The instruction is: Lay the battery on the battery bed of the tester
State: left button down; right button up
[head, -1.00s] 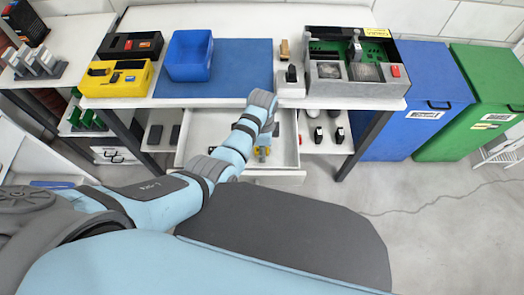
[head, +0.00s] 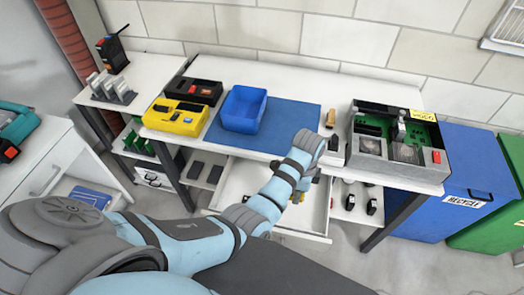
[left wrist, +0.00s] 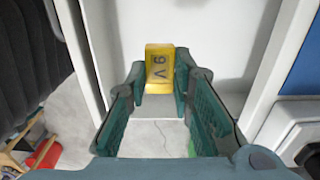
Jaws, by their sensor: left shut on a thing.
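My left gripper (left wrist: 160,88) is shut on a yellow battery (left wrist: 159,68) marked like "9V", held between its green fingertips. In the head view the left gripper (head: 299,194) points down at the open drawer, below the table's front edge, partly hidden by its own wrist. A grey unit (head: 403,178) with green inside and a red button stands at the right. I cannot tell for sure which is the tester; no battery bed is clear. My right gripper is not in view.
A blue bin (head: 243,109) stands on a blue mat (head: 289,121), whose right part is clear. A black device (head: 193,91) is behind the yellow one. The open drawer (head: 240,187) juts out under the white tabletop. Small objects lie left of the grey unit.

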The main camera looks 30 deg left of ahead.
aim_at(163, 109)
jog(key=z, duration=2.55)
jog(key=k, duration=1.95)
jog(key=u, duration=1.45)
